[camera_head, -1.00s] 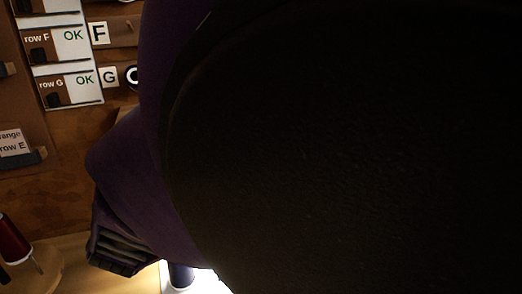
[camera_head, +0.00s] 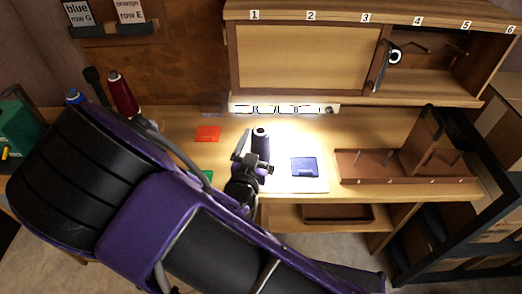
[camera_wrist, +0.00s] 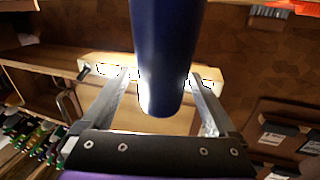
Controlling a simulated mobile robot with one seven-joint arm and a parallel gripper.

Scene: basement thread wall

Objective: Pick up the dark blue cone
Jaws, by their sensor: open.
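The dark blue cone (camera_head: 261,146) stands upright on the lit worktop in the head view, on or beside a pale mat. My gripper (camera_head: 250,160) is just left of it and partly overlaps it. In the wrist view the cone (camera_wrist: 166,45) runs down from the top edge, its narrower end between the two fingers. My gripper (camera_wrist: 160,85) is open, with a gap on each side of the cone. The cone's far end is outside the wrist view.
A blue square (camera_head: 304,167) lies right of the cone and a red card (camera_head: 208,133) to its left. A wooden rack (camera_head: 400,165) with pegs stands at the right. A light bar (camera_head: 285,108) crosses behind. A dark red cone (camera_head: 123,95) stands at the left.

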